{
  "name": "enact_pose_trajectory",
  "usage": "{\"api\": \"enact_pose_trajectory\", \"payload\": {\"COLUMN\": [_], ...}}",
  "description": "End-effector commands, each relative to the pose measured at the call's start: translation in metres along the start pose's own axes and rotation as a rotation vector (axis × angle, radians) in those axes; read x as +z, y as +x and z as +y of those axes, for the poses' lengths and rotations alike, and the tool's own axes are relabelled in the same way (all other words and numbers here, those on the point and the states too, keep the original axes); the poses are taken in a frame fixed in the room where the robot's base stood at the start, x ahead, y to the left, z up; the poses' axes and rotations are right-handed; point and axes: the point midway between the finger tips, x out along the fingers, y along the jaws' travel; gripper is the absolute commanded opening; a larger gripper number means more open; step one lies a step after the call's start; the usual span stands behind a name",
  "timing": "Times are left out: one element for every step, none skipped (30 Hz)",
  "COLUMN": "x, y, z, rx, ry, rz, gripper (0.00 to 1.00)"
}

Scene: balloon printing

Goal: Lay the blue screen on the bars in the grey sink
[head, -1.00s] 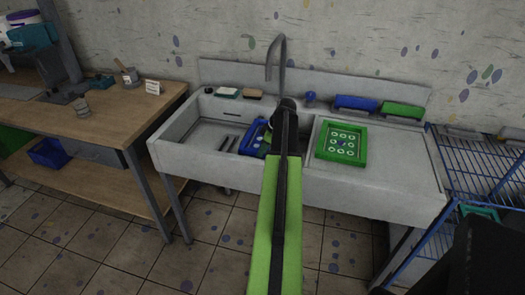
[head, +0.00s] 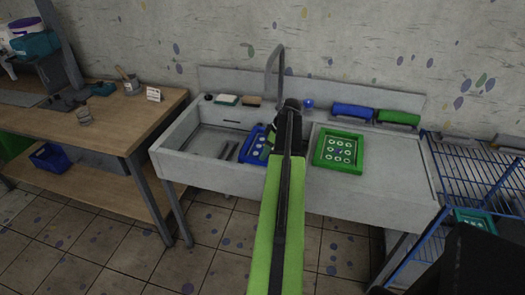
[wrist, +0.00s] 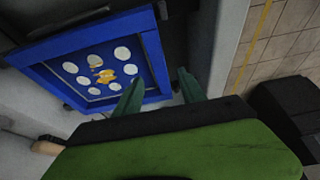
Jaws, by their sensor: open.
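The blue screen (head: 257,143) lies in the right part of the grey sink basin (head: 172,146), partly hidden behind my arm in the head view. The bars (head: 228,151) show as dark strips on the basin floor left of the screen. My gripper (wrist: 160,88) is open, its two green fingers apart close to the screen's edge. Its fingertips are hidden in the head view. I cannot tell whether a finger touches the frame.
A green screen (head: 338,151) lies on the drainboard right of the basin. A tap (head: 275,75) rises behind my arm. Blue (head: 353,112) and green (head: 398,118) tools stand on the back ledge. A wooden table (head: 110,117) is left, a blue wire rack (head: 480,175) right.

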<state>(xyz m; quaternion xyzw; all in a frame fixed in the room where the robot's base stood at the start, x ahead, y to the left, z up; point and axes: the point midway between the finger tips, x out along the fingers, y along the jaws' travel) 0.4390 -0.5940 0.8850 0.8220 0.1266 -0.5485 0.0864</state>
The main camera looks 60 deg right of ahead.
Motion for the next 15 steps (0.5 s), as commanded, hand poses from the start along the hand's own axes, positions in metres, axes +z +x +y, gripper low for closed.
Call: {"api": "enact_pose_trajectory", "payload": {"x": [-0.005, -0.004, -0.004, -0.004, -0.004, -0.004, -0.004, -0.004, -0.004, -0.004, -0.004, -0.003, -0.003, -0.003, -0.002], "y": [-0.025, -0.032, -0.043, -0.05, -0.057, -0.067, -0.074, -0.081, -0.09, -0.097, -0.104, -0.111, -0.115, -0.119, -0.122], "z": [0.0, 0.0, 0.0, 0.0, 0.0, 0.0, 0.0, 0.0, 0.0, 0.0, 0.0, 0.0, 0.0, 0.0, 0.0], "rx": [0.0, 0.001, 0.001, 0.001, 0.002, 0.002, 0.002, 0.002, 0.002, 0.002, 0.002, 0.002, 0.001, 0.001, 0.001], "ry": [0.001, 0.002, 0.002, 0.002, 0.002, 0.002, 0.002, 0.002, 0.002, 0.002, 0.002, 0.001, 0.001, 0.001, 0.001], "rz": [0.0, 0.0, 0.0, 0.0, 0.0, 0.0, 0.0, 0.0, 0.0, 0.0, 0.0, 0.0, 0.0, 0.0, 0.0], "gripper": [0.48, 0.48, 0.48, 0.48, 0.48, 0.48, 0.48, 0.48, 0.48, 0.48, 0.48, 0.48, 0.48, 0.48, 0.48]}}
